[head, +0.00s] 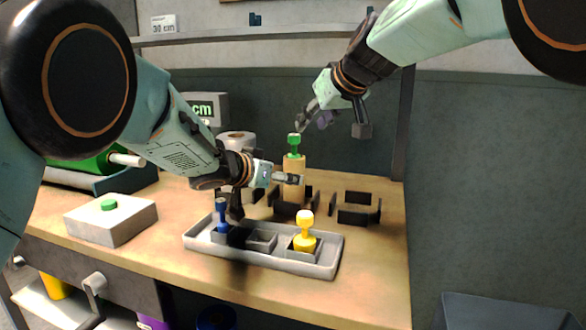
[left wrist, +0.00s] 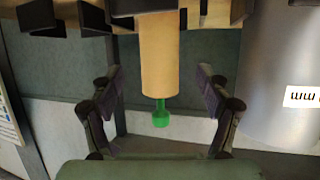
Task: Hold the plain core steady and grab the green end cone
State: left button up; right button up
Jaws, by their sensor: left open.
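The plain core (head: 294,172) is a tan cylinder standing upright on the table among dark brackets. The green end cone (head: 294,143) sits on its top. In the left wrist view, which appears upside down, the core (left wrist: 160,55) hangs between the fingers with the green cone (left wrist: 160,115) below it. My left gripper (head: 290,179) is open at the core; its fingers (left wrist: 158,80) stand on both sides, with visible gaps. My right gripper (head: 312,122) is just above and slightly right of the green cone, apart from it; its fingers look spread and empty.
A grey tray (head: 190,243) in front holds a blue piece (head: 221,212) and a yellow piece (head: 305,228), with an empty middle compartment. Dark brackets (head: 353,217) stand right of the core. A white box (head: 110,222) with a green button is at left. The table's right front is clear.

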pick_arm(q)
jog(key=shift+x, duration=2.2)
jog(key=shift+c, duration=0.4)
jog(key=c, duration=1.2)
